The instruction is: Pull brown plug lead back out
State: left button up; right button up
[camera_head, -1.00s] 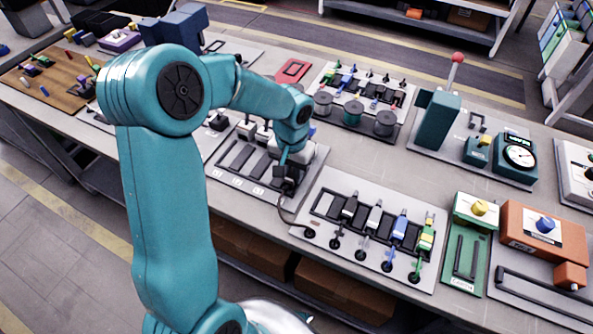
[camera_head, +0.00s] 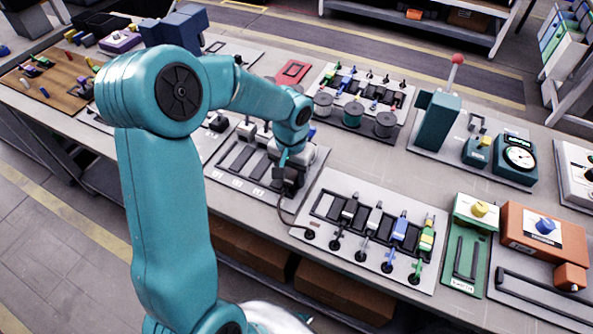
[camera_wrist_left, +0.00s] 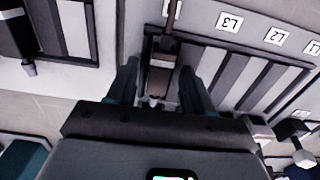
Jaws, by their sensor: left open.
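My left gripper (camera_head: 287,172) is low over the right end of the grey panel (camera_head: 222,174) with dark slots. In the left wrist view my open left gripper (camera_wrist_left: 158,95) has one finger on each side of the brown plug (camera_wrist_left: 160,78). The plug lies along a dark slot beside the L3 label, and its brown lead (camera_wrist_left: 172,14) runs away toward the top of the view. In the head view the lead (camera_head: 283,212) curves down to a round base (camera_head: 309,235) on the neighbouring plate. The gripper largely hides the plug there. My right gripper is not in view.
The neighbouring plate (camera_head: 306,214) carries several plugs, among them grey ones, a blue plug (camera_head: 399,229) and a green-yellow plug (camera_head: 426,239). Spools (camera_head: 353,113) stand behind. The table's front edge is close below both plates.

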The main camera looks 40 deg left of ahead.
pick_arm(q)
notch_tip(320, 180, up, 7)
jog(key=p, duration=0.4)
jog(key=shift+p, duration=0.4)
jog(key=shift+f, duration=0.1)
